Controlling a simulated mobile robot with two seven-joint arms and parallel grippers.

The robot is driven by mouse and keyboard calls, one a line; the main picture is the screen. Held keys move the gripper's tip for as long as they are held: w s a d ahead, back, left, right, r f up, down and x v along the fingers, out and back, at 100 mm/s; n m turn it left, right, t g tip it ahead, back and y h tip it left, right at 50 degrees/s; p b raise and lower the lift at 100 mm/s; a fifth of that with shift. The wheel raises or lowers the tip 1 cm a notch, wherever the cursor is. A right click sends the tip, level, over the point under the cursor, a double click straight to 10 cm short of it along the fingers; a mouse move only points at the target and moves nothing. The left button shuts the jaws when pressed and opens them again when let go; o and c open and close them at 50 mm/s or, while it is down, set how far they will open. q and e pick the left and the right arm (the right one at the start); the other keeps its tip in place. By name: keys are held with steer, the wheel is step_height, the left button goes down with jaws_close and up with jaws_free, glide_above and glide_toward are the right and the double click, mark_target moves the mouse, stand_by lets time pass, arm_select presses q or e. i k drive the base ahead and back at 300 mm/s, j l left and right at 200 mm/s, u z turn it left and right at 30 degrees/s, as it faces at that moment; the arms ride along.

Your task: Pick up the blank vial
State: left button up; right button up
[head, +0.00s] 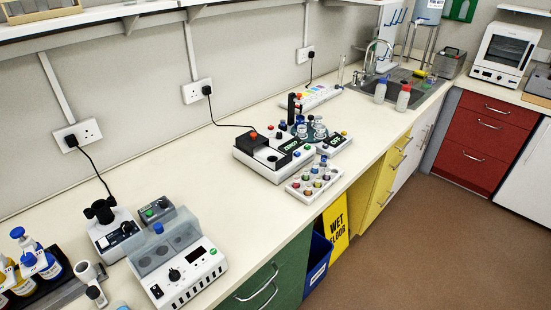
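A white rack (312,183) stands near the front edge of the bench, right of the middle in the head view. It holds several small vials with coloured tops. They are too small for me to tell which is the blank vial. Neither of my grippers shows in the head view.
A white instrument with a black lid (264,150) stands just behind the rack. A grey-lidded device (178,262) is at the front left, with blue-topped bottles (38,262) further left. The bench (190,165) between is clear. The sink (405,82) lies at the far end.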

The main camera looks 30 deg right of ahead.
mark_target(324, 157)
steer(key=l+u, duration=0.75)
steer(key=l, duration=0.25)
steer(key=l+u, duration=0.2)
steer(key=l, duration=0.3)
steer(key=k+l+u, duration=0.15)
steer(key=l, duration=0.95)
steer(key=k+l+u, duration=0.1)
steer(key=l, duration=0.4)
